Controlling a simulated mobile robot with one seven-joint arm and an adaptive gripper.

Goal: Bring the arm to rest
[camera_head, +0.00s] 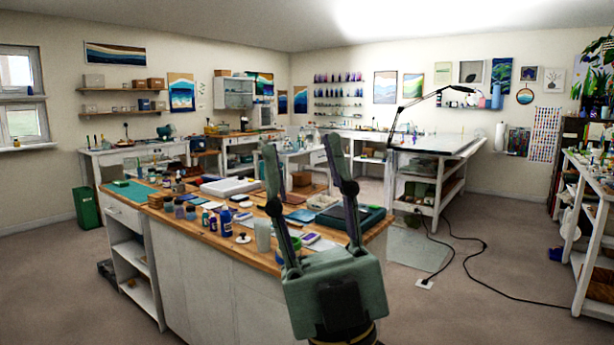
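My gripper (302,155) is raised in front of the wooden-topped island, with its green body low in the picture and its two dark fingers pointing up. The fingers are spread wide apart and nothing shows between their tips. The fingers and body hide part of the worktop and the things on it. Whether the fingers touch anything on the island cannot be told, but they appear to stand in front of it.
The island (200,235) holds bottles, jars, a white tray (228,186) and a dark green tray (350,222). A white table (440,146) stands behind right, a shelf unit (590,215) at far right. A black cable (520,297) crosses the open floor at right.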

